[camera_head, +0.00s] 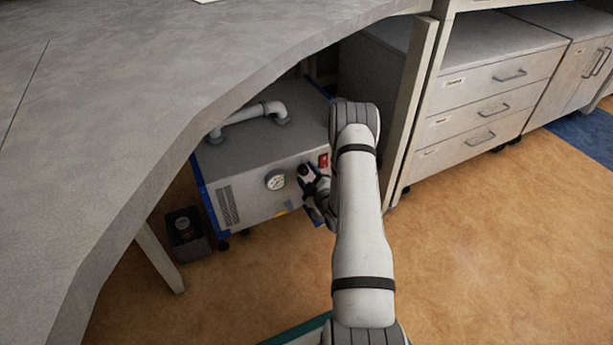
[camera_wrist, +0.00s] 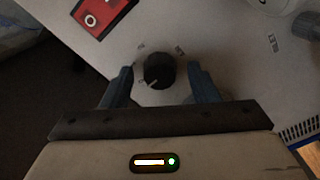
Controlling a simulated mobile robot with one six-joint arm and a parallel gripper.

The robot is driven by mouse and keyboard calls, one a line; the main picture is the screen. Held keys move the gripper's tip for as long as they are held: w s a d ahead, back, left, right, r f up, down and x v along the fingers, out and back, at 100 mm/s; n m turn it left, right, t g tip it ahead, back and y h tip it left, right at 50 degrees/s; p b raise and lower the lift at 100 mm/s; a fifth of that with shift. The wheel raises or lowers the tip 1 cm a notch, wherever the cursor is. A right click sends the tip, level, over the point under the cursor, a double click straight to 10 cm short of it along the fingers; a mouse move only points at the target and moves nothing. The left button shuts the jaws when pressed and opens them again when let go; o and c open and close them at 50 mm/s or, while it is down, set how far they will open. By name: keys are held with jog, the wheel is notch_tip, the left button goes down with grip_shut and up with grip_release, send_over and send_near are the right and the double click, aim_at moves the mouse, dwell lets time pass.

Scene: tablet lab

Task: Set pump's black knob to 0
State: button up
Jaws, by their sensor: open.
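The pump (camera_head: 250,175) is a grey box with blue edges on the floor under the bench. Its black knob (camera_head: 303,169) is on the front panel, between a round gauge and a red switch. In the wrist view the black knob (camera_wrist: 159,70) sits between the two fingers of my gripper (camera_wrist: 158,84), with a gap visible on each side. A pale pointer line on the knob points to the lower left in that view. My gripper is open. Its fingers also show beside the knob in the head view (camera_head: 312,186). The small dial labels are too blurred to read.
The red switch (camera_wrist: 101,13) is close to the knob. The gauge (camera_head: 276,180) is left of it. The bench top (camera_head: 130,110) overhangs the pump, with a drawer cabinet (camera_head: 490,90) to the right. A small dark box (camera_head: 187,240) stands on the floor at left. Open floor lies at right.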

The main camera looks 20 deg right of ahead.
jog(key=s+p, duration=0.3)
jog(key=s, duration=0.5)
jog(key=shift+d, duration=0.1)
